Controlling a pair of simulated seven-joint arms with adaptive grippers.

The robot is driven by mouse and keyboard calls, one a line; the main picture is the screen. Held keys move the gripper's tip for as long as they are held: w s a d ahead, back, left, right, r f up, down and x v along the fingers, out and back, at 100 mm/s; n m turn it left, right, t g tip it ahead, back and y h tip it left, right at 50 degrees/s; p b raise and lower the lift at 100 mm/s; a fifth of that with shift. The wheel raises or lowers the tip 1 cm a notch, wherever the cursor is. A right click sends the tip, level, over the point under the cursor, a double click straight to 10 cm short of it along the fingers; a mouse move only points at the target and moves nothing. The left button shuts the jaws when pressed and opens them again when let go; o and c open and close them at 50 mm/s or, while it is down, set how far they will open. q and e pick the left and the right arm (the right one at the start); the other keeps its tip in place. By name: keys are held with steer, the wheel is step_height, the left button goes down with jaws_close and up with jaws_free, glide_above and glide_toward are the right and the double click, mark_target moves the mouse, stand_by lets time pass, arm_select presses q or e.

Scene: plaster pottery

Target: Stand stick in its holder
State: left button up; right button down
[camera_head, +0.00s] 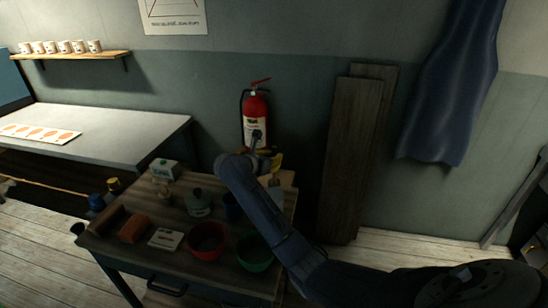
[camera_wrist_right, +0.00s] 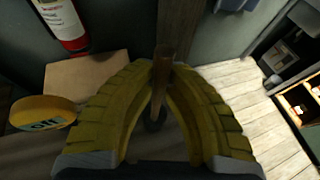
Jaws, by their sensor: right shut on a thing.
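In the right wrist view, my right gripper (camera_wrist_right: 163,68) has its yellow ribbed fingers closed on a brown stick (camera_wrist_right: 158,88). The stick runs between the fingertips, and a dark round shape lies below its lower end; I cannot tell whether they touch or whether that shape is the holder. In the head view, my right gripper (camera_head: 275,164) is at the back right of the wooden table (camera_head: 150,262), partly hidden by my arm. The stick is not clear there. A dark cup (camera_head: 232,208) stands beside my arm. My left gripper is not in view.
The table carries a lidded pot (camera_head: 199,205), red bowl (camera_head: 207,241), green bowl (camera_head: 254,253), brown block (camera_head: 133,228), white card (camera_head: 165,239) and carton (camera_head: 163,170). A fire extinguisher (camera_head: 255,117) and leaning planks (camera_head: 352,155) are behind. A yellow round tin (camera_wrist_right: 42,112) is left of the fingers.

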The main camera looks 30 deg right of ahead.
stand_by(0.3)
steer(key=c, duration=1.4)
jaws_free()
steer(key=shift+o, duration=0.2)
steer(key=v, duration=1.2)
steer(key=shift+f, duration=0.1)
